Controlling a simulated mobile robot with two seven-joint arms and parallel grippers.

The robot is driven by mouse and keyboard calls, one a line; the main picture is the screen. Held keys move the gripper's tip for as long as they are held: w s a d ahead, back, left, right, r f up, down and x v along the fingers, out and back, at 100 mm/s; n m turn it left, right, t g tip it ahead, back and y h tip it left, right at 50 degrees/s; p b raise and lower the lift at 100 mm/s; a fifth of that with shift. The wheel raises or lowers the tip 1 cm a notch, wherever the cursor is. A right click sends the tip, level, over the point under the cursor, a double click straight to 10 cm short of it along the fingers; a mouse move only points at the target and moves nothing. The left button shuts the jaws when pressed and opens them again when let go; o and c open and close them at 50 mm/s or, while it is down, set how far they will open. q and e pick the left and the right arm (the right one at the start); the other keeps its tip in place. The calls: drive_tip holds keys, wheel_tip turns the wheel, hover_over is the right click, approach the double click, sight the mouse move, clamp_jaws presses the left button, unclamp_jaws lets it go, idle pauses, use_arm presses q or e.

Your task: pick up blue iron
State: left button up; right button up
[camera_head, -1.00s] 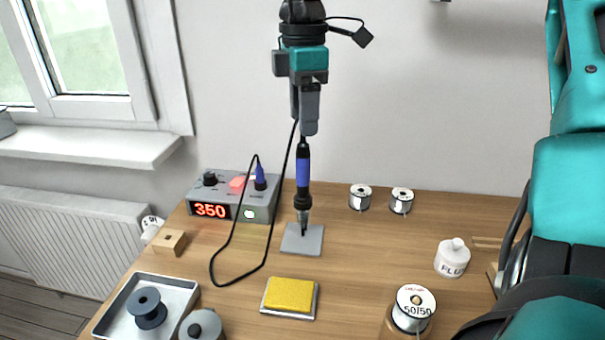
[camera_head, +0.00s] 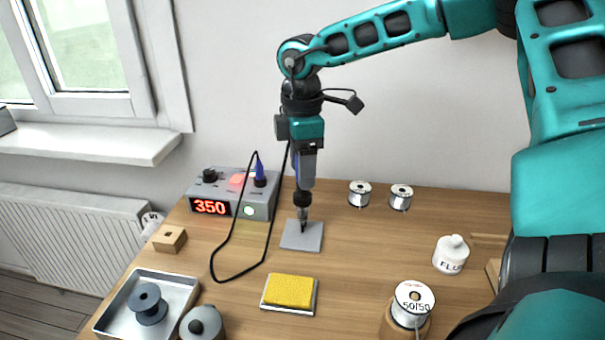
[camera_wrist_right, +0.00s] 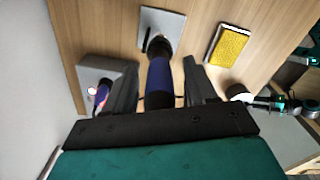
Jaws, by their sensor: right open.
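The blue iron (camera_head: 303,198) stands upright, its tip end down over a grey square plate (camera_head: 312,242). Its blue handle (camera_wrist_right: 159,75) shows in the wrist view, between the fingers. My right gripper (camera_head: 304,170) points straight down over the iron from above. In the wrist view the gripper (camera_wrist_right: 160,64) is open, with one finger on each side of the handle and gaps visible. In the head view the fingers hide most of the handle. My left gripper does not show.
A soldering station (camera_head: 228,192) reading 350 stands left, with a black cable (camera_head: 219,245) looping across the table. A yellow sponge (camera_head: 290,290) lies in front. Solder spools (camera_head: 360,194), a flux bottle (camera_head: 451,254) and a metal tray (camera_head: 180,284) surround it. The centre-right table is clear.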

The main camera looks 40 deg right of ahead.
clamp_jaws()
idle(0.4)
drive_tip(key=shift+r, duration=0.1)
